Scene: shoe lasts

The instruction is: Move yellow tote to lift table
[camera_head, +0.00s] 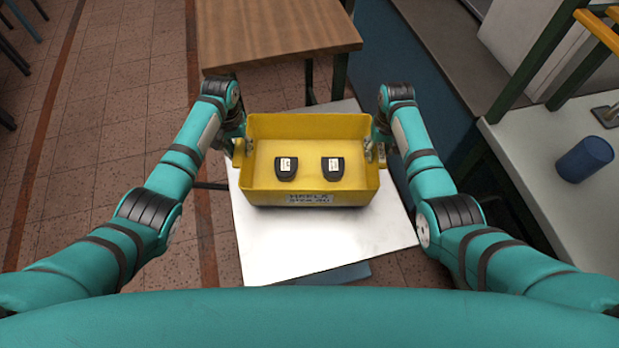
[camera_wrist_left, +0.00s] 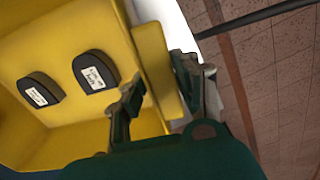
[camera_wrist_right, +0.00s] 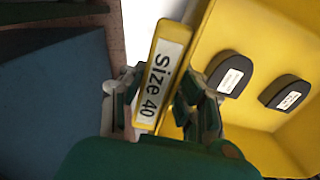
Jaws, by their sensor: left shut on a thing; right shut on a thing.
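The yellow tote (camera_head: 310,126) is in the middle of the head view, with two black heel pieces (camera_head: 286,168) (camera_head: 332,168) lying inside and a label on its front. A white-topped table (camera_head: 290,248) shows below and around it; I cannot tell whether the tote touches it. My left gripper (camera_head: 240,147) is shut on the tote's left side wall, which also shows in the left wrist view (camera_wrist_left: 152,60). My right gripper (camera_head: 379,150) is shut on the right side wall, by a "Size 40" label (camera_wrist_right: 163,80) in the right wrist view.
A wooden table (camera_head: 280,35) stands just behind the tote. On the right is a light worktop (camera_head: 535,150) with a blue cup (camera_head: 584,159) and a green and yellow frame. Tiled floor (camera_head: 120,100) is open on the left.

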